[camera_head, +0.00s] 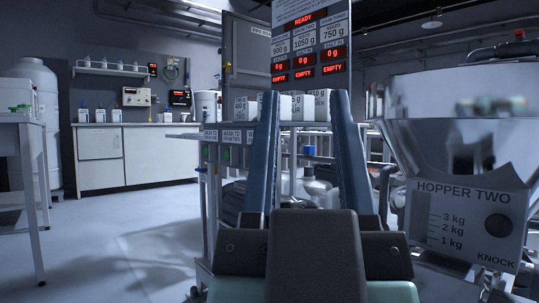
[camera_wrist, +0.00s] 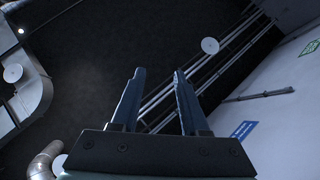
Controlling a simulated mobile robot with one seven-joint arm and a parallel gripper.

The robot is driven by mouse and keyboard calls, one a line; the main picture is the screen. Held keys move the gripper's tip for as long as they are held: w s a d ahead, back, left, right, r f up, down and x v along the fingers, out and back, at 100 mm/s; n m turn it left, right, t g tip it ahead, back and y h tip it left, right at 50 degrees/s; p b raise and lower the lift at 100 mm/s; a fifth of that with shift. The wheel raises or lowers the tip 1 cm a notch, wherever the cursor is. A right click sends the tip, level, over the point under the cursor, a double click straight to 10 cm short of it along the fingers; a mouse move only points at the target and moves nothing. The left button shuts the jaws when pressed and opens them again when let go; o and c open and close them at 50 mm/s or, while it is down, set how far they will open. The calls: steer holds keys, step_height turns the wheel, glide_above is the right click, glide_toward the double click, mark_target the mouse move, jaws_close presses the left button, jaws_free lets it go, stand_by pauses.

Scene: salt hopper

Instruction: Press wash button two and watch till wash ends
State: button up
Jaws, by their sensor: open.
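My gripper (camera_head: 306,95) is raised in the middle of the head view, fingers apart and empty. It stands in front of the bench and to the right of the wash panel, not touching it. In the wrist view my gripper (camera_wrist: 160,72) points at the dark ceiling. A board (camera_head: 309,45) behind it reads READY, with 0 g and EMPTY in red.
A steel hopper marked HOPPER TWO (camera_head: 464,222) stands close at the right. A white table (camera_head: 20,130) is at the left edge. A counter with bottles (camera_head: 135,155) stands along the far wall. The floor (camera_head: 120,240) at the left middle is clear.

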stand_by(0.3)
jaws_close()
stand_by(1.6)
